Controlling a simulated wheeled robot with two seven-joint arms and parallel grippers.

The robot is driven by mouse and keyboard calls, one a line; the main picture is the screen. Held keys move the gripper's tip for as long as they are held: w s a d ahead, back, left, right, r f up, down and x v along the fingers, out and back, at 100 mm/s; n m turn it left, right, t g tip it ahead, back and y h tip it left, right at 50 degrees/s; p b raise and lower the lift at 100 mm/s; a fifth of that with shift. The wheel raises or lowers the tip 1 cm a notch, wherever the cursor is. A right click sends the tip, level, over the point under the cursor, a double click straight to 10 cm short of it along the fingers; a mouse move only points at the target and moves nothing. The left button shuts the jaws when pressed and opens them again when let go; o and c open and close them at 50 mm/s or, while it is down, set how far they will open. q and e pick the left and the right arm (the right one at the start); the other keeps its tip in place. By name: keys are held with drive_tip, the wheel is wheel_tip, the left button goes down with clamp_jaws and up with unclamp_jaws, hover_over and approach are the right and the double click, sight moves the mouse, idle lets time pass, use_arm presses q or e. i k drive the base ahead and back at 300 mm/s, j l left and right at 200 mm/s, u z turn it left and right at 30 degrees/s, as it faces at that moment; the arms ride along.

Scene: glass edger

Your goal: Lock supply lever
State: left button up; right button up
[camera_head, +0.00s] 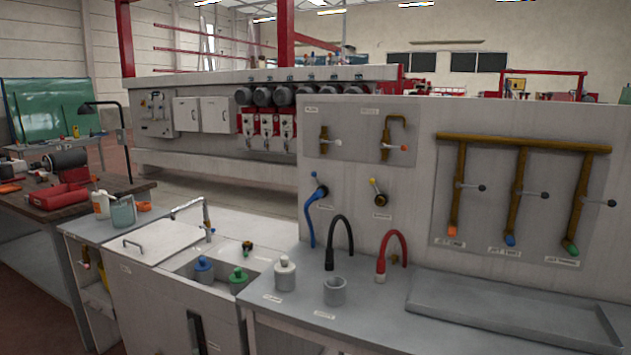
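Several levers sit on the upright grey panel (440,110), and I cannot tell which one is the supply lever. On the upper left plate, a small brass valve (324,140) has a handle pointing right. Beside it, a bent brass pipe (394,130) carries a lever with a red tip (402,148). On the right plate, a brass manifold has three dark-knobbed levers: left (472,187), middle (535,194) and right (600,202). These three stick out to the right. The small labels are mostly unreadable. Neither gripper is in view.
Below the panel, a grey bench holds a white bottle (285,272), a grey cup (335,291) and a shallow tray (520,325). Blue (309,220), black (341,240) and red (393,250) hoses stand against the panel. A sink is left, with a long machine behind.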

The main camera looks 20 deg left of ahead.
sight(314, 175)
drive_tip(key=i+j, duration=0.25)
drive_tip(key=j, duration=0.2)
drive_tip(key=i+j, duration=0.25)
drive_tip(key=j, duration=0.2)
drive_tip(key=i+j, duration=0.25)
drive_tip(key=j, duration=0.2)
drive_tip(key=i+j, duration=0.25)
drive_tip(key=j, duration=0.2)
drive_tip(key=u, duration=0.05)
